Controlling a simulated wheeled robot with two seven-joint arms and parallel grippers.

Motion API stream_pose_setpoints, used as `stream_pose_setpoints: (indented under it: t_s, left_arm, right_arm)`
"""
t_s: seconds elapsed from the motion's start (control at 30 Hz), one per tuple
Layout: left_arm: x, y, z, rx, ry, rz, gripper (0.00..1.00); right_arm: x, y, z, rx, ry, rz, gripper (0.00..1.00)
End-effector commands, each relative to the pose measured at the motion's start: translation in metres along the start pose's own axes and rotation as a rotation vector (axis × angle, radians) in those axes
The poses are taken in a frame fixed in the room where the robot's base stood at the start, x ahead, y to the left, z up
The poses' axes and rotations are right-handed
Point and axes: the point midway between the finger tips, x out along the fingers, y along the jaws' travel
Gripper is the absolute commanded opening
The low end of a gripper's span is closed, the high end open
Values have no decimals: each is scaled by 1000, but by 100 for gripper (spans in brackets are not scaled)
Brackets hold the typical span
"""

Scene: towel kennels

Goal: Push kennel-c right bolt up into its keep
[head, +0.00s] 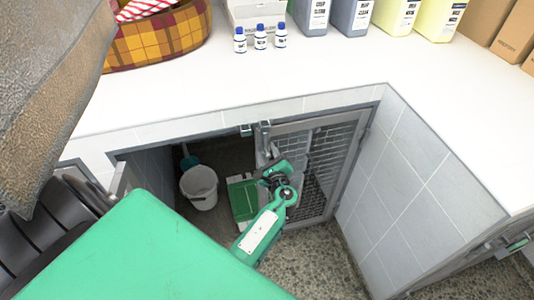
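The kennel under the counter has a mesh right door (318,165) that stands in or close to its frame. Two small metal fittings sit at the top middle of the opening: a left one (246,130) and a right one (264,130) above the door's left stile. I cannot tell how the bolt sits in its keep. My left gripper (272,168), on the green arm, is at that stile, below the right fitting. Its dark fingers hide part of the stile and probably the bolt. Whether they grip anything is unclear. My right gripper is not in view.
The left half of the opening is uncovered, showing a white bucket (200,188) and a green panel (243,198). Bottles (260,38) and jugs (352,15) stand on the white counter (330,65). A blurred grey-brown cloth-like thing (50,110) blocks the upper left.

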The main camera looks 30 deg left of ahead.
Motion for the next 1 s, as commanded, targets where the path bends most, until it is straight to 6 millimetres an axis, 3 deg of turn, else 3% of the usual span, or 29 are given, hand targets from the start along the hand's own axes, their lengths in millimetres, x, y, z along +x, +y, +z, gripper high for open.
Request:
stream_pose_setpoints:
  t_s: [0.27, 0.47, 0.5, 0.67, 1.0]
  left_arm:
    - [2, 0, 0, 0, 0, 0, 40]
    - [2, 0, 0, -1, 0, 0, 2]
    - [2, 0, 0, -1, 0, 0, 0]
    - [2, -1, 2, -2, 0, 0, 0]
    - [2, -21, 31, -5, -2, -1, 0]
  right_arm:
    - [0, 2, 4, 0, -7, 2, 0]
    - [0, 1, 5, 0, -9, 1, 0]
    - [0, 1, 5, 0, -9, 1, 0]
    - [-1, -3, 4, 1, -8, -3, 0]
    - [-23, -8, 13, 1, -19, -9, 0]
